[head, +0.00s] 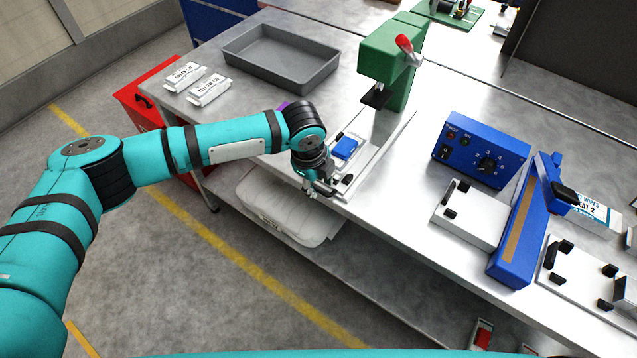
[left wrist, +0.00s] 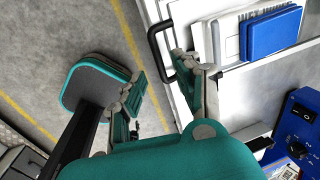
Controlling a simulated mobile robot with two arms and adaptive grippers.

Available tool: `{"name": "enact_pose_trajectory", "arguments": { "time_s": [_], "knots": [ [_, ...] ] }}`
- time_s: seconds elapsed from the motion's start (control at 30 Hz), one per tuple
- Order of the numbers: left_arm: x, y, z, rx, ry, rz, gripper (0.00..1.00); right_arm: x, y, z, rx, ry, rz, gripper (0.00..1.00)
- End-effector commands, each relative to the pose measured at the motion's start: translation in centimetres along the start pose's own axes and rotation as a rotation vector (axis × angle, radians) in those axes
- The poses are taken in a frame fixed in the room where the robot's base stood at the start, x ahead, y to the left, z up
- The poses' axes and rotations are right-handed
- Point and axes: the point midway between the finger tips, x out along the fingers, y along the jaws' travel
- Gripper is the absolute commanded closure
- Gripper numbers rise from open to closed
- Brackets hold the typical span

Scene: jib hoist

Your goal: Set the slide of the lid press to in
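The lid press (head: 388,62) is a green frame with a red-knobbed lever and a black pressing pad. Its pale slide (head: 362,165) lies out in front of the pad, towards the bench's front edge, carrying a white pack with a blue lid (head: 345,148). In the left wrist view the blue lid (left wrist: 272,33) and the slide's black bar handle (left wrist: 154,42) show. My left gripper (head: 318,188) is at the slide's front end, partly covering it. Its fingers (left wrist: 158,75) are apart, close to the handle; I cannot tell whether they touch it. My right gripper is out of view.
A grey tray (head: 282,60) and two white packs (head: 208,90) lie at the back left. A blue control box (head: 481,143) and a blue sealer arm (head: 522,230) stand to the right. A white bin (head: 285,212) sits under the bench edge.

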Motion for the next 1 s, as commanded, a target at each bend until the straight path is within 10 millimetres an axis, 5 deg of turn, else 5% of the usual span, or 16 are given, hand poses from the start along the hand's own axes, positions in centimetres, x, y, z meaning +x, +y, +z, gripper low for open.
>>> {"name": "enact_pose_trajectory", "arguments": {
  "time_s": [0.2, 0.5, 0.77, 1.0],
  "knots": [
    [2.0, 0.0, 0.0, 0.000, 0.001, 0.001, 0.67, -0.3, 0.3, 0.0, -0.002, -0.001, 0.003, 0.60],
    [2.4, 0.0, 0.0, 0.000, 0.001, 0.000, 0.67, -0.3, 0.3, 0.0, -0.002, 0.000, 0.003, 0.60],
    [2.3, 0.0, 0.0, 0.000, 0.001, 0.000, 0.99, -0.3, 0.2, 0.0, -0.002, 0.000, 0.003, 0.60],
    [2.3, 0.0, 0.0, 0.000, 0.001, 0.000, 1.00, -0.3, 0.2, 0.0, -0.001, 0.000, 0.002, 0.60]
  ]
}}
